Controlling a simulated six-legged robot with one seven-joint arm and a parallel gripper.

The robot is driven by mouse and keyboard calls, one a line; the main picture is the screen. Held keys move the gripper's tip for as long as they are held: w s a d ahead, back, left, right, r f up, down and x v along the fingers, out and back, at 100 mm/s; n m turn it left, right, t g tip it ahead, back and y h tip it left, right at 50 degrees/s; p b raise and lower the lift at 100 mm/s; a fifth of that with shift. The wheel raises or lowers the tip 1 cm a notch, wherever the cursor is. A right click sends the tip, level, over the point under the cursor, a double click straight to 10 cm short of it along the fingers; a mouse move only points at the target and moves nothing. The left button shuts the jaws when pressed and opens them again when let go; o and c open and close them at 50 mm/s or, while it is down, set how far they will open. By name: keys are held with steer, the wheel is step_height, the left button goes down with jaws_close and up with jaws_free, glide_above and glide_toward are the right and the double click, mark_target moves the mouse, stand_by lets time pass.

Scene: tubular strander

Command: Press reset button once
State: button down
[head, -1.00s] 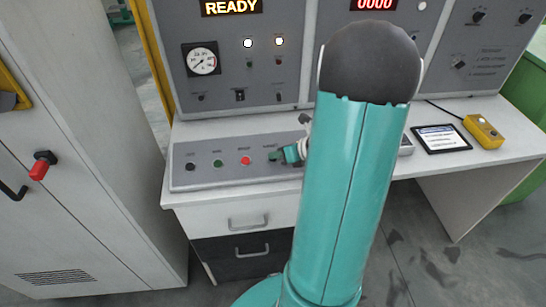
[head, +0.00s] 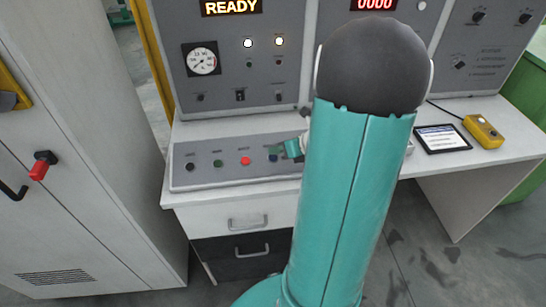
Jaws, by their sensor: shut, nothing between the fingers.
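The button panel (head: 235,161) is a sloped grey box on the white desk. From left to right it carries a black button (head: 191,167), a green button (head: 218,163), a red button (head: 245,161) and a blue button (head: 273,157). The labels above them are too small to read, so I cannot tell by text which is reset. My gripper (head: 285,149) is teal and shut, just right of and above the blue button, appearing apart from it. My arm hides the panel's right part and most of the gripper's wrist.
The upright console (head: 225,105) behind shows a READY display (head: 232,7), a gauge (head: 202,60) and lit lamps. A tablet (head: 442,138) and a yellow box (head: 483,131) lie on the desk at right. A grey cabinet (head: 90,200) stands at left.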

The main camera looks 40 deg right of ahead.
mark_target(278, 168)
steer(key=r, duration=0.3)
steer(key=shift+s+a+r, duration=0.2)
steer(key=shift+s+a, duration=0.1)
steer(key=shift+s, duration=0.1)
stand_by(0.6)
steer(key=a+r+n+g+y, duration=0.1)
steer(key=a+r+n+g, duration=0.15)
steer(key=a+n, duration=0.55)
steer(key=a+r+n+g, duration=0.2)
steer(key=a+r+n, duration=0.2)
steer(key=a+n, duration=0.45)
steer(key=s+a+r+n+h, duration=0.4)
steer(key=s+a+r+n, duration=0.3)
steer(key=n, duration=1.4)
steer(key=s+a, duration=0.2)
steer(key=a, duration=0.1)
steer(key=shift+a+h, duration=0.25)
steer(key=shift+h, duration=0.05)
